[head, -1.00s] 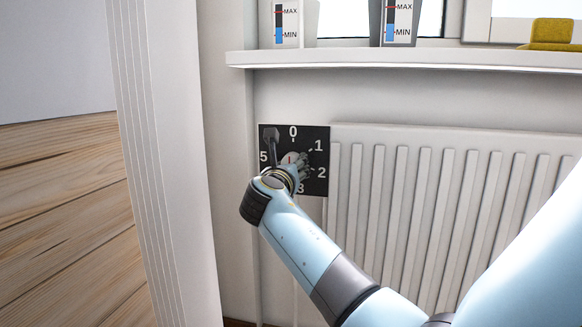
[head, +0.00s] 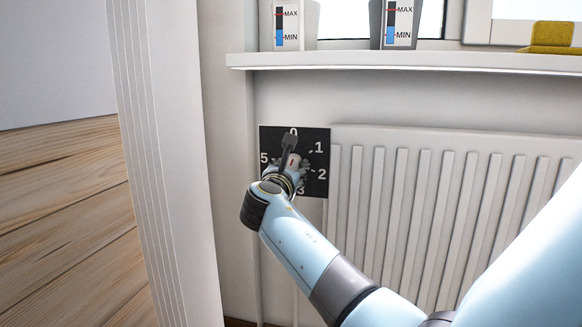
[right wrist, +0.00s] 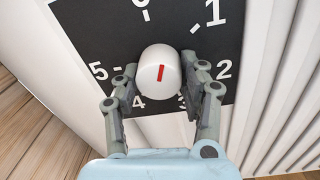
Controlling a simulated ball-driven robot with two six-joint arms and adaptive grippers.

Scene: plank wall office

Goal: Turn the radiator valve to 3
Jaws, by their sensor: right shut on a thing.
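The radiator valve is a white round knob (right wrist: 152,75) with a red mark. It sits at the middle of a black dial plate (head: 270,138) with white numbers 0 to 5. In the right wrist view the plate (right wrist: 85,25) fills the background and the red mark stands nearly upright, leaning slightly right. The mark's upper end lies toward the gap between 0 and 1. My right gripper (head: 296,156) is at the knob; in the right wrist view its fingers (right wrist: 158,66) are shut on the knob from both sides. In the head view, it partly hides the knob and lower numbers. My left gripper is out of view.
A white ribbed radiator (head: 420,190) stands right of the plate. A windowsill (head: 400,58) runs above, holding two planters with gauges (head: 287,25) (head: 397,22) and a yellow object (head: 552,35). A white ridged post (head: 165,160) rises at the left.

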